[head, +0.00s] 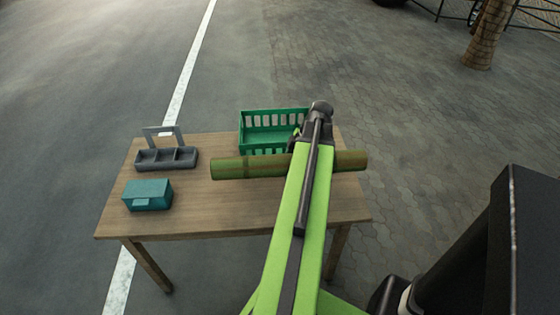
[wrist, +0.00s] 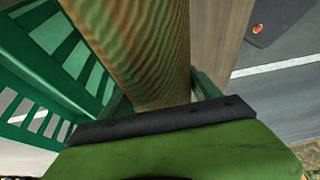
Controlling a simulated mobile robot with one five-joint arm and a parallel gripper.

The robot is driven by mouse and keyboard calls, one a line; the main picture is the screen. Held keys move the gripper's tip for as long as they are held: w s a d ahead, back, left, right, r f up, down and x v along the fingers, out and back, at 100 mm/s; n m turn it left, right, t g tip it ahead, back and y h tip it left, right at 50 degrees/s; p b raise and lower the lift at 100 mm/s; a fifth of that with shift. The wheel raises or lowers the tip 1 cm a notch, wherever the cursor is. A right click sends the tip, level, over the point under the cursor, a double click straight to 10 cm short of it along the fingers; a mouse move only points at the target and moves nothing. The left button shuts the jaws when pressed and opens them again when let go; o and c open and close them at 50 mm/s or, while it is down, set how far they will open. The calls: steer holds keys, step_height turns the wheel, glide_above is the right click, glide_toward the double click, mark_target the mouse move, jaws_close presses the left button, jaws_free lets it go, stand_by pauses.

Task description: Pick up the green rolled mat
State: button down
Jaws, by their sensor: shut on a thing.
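The green rolled mat (head: 232,168) is a long olive-green cylinder lying crosswise over the wooden table in the head view. Its right end reaches past the table's right edge in the picture. My arm covers its middle. In the wrist view the mat (wrist: 148,45) runs from the top edge down to my gripper (wrist: 165,112). My gripper is shut on the mat; in the head view it is mostly hidden behind my arm. I cannot tell whether the mat rests on the table or hangs just above it.
A green slatted crate (head: 272,117) stands just behind the mat; it also shows close beside the mat in the wrist view (wrist: 50,65). A grey divided caddy (head: 166,158) and a teal box (head: 147,195) stand at the left. The table's (head: 235,215) front middle is clear.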

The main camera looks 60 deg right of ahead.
steer(key=s+r+p, duration=0.1)
steer(key=s, duration=0.1)
steer(key=s+d+r+p, duration=0.1)
steer(key=s, duration=0.1)
steer(key=s+d+r+p, duration=0.1)
steer(key=s+r, duration=0.1)
steer(key=shift+s+d+r, duration=0.1)
steer(key=shift+d, duration=0.1)
